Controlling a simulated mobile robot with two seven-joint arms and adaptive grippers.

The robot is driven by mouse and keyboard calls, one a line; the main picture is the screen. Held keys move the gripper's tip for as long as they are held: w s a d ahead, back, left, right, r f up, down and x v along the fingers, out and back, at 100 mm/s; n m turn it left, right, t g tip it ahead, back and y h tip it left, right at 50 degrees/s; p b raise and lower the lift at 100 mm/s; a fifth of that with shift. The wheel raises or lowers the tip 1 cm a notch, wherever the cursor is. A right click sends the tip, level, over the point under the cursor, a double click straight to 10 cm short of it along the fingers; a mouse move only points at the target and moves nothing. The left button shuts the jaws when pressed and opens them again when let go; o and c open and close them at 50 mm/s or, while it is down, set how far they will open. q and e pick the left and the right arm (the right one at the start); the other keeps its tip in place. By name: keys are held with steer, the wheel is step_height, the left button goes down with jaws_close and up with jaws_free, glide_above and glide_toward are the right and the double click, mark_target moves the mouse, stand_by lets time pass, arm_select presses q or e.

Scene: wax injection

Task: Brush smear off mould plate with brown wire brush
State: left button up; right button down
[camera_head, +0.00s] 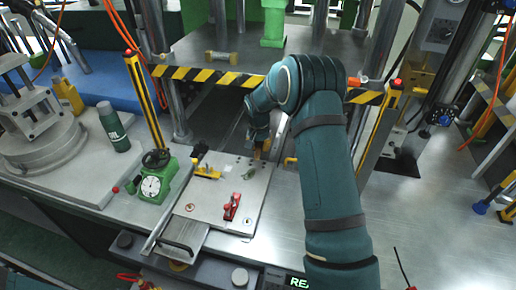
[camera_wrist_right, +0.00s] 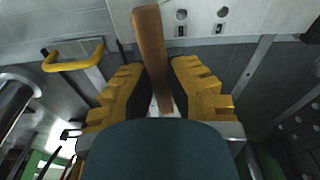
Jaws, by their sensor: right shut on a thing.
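The bristles are not visible. My left gripper is not in view.
A green dial gauge (camera_head: 153,184) stands left of the plate, and a green bottle (camera_head: 113,127) farther left. A yellow-black striped bar (camera_head: 205,76) crosses behind the plate between yellow posts. The bench (camera_head: 285,215) right of the plate is clear.

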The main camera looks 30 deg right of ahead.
steer(key=shift+r+p, duration=0.35)
steer(key=shift+r, duration=0.65)
